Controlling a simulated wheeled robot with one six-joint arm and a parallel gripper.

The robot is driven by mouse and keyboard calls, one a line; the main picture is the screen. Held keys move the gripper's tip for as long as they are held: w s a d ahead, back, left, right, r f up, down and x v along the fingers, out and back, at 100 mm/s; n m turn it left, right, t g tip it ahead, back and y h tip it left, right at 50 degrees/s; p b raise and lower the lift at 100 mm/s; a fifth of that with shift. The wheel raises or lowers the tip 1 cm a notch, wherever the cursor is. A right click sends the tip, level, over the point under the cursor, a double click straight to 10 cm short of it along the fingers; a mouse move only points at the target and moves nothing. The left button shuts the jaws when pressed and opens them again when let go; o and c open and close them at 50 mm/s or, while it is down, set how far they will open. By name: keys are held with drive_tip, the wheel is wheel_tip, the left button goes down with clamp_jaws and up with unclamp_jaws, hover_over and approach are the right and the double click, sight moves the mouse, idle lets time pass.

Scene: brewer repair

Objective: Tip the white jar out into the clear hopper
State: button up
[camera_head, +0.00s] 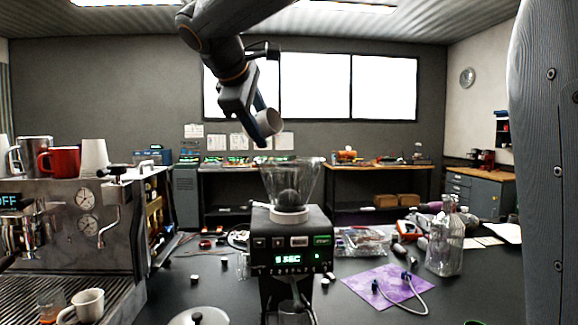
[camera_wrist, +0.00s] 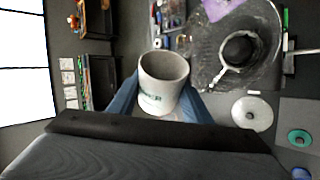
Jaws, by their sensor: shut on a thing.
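The white jar (camera_head: 267,123) is held tilted in my gripper (camera_head: 261,138), above and a little left of the clear hopper (camera_head: 307,178). My gripper is shut around the jar, with a blue finger on each side in the wrist view. The jar (camera_wrist: 160,97) shows its open mouth and dark green lettering there; no contents can be made out inside. The hopper is a flared clear funnel on a black grinder (camera_head: 292,243) with a lit green display. A dark round shape shows inside the hopper. The hopper (camera_wrist: 264,62) appears right of the jar in the wrist view, apart from it.
A steel espresso machine (camera_head: 70,215) with cups on top stands at left. A clear bottle (camera_head: 444,245), a purple mat (camera_head: 385,287) with a cable, and scattered tools lie right of the grinder. The air around the jar and hopper looks clear.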

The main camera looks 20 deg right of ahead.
sight(274, 133)
drive_tip(key=shift+s+d+r+m+t+y+b, duration=0.3)
drive_tip(key=shift+s+d+m+t+b, duration=0.25)
drive_tip(key=shift+b, duration=0.95)
drive_tip(key=shift+s+d+f+m+t+y+b, duration=0.15)
drive_tip(key=shift+f+t+b, duration=0.15)
drive_tip(key=shift+b, duration=0.8)
drive_tip(key=shift+s+a+f+m+t+y+b, duration=0.15)
drive_tip(key=shift+t+b, duration=0.2)
drive_tip(key=shift+b, duration=0.75)
drive_tip(key=shift+s+d+r+m+t+y+b, duration=0.15)
drive_tip(key=shift+d+r+m+t+y+b, duration=0.25)
drive_tip(key=shift+b, duration=1.15)
drive_tip(key=shift+s+f+t+b, duration=0.1)
drive_tip(key=shift+f+t+b, duration=0.3)
drive_tip(key=shift+b, duration=0.9)
drive_tip(key=b, duration=0.2)
drive_tip(key=m+b, duration=0.1)
drive_tip(key=b, duration=0.1)
drive_tip(key=shift+s+f+b, duration=0.1)
drive_tip(key=shift+f+b, duration=0.15)
drive_tip(key=shift+b, duration=0.05)
drive_tip(key=t+b, duration=0.1)
drive_tip(key=b, duration=0.5)
drive_tip(key=shift+s+d, duration=0.1)
drive_tip(key=shift+d, duration=0.05)
drive_tip(key=shift+s+r+m+b, duration=0.1)
drive_tip(key=shift+r+m+b, duration=0.15)
drive_tip(key=shift+b, duration=0.2)
